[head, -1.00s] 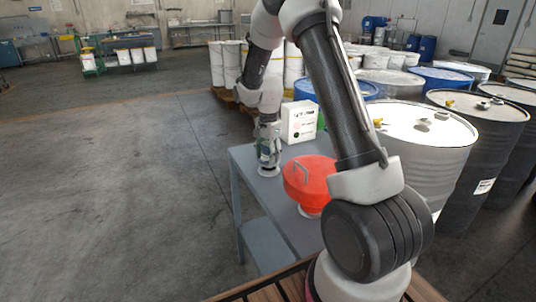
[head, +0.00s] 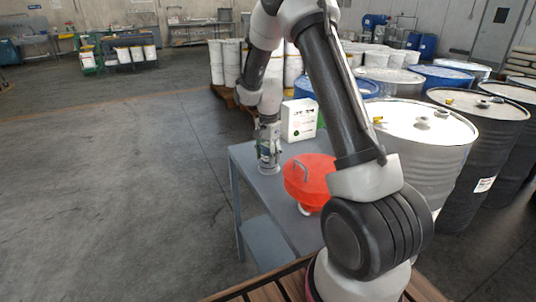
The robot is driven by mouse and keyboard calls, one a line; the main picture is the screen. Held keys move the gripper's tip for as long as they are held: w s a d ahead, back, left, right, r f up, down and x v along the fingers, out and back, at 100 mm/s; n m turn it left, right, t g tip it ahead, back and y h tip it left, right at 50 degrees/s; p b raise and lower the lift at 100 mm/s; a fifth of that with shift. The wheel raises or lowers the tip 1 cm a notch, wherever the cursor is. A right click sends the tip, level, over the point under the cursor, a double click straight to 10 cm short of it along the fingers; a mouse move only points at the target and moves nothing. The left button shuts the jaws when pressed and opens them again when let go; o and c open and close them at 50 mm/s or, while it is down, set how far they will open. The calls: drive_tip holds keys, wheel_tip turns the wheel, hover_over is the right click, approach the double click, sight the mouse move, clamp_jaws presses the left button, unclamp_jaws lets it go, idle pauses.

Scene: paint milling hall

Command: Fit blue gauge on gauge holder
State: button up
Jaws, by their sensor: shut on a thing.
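My gripper (head: 268,165) points down over the far left part of the grey table (head: 298,228). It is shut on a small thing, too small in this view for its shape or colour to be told. The gripper's tip is low, close to the tabletop; I cannot tell whether it touches. I cannot make out the blue gauge or the gauge holder; they may be hidden by my gripper or arm.
A red-orange rounded vessel with a handle (head: 318,178) stands on the table, nearer than my gripper. A white container with a label (head: 298,120) stands behind. Large drums (head: 425,140) crowd the right. The floor (head: 120,200) at left is open.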

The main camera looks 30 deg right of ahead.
drive_tip(key=shift+f, duration=0.55)
drive_tip(key=o, duration=1.4)
drive_tip(key=shift+r, duration=0.1)
wheel_tip(320, 180, up, 12)
drive_tip(key=shift+s+f, duration=0.1)
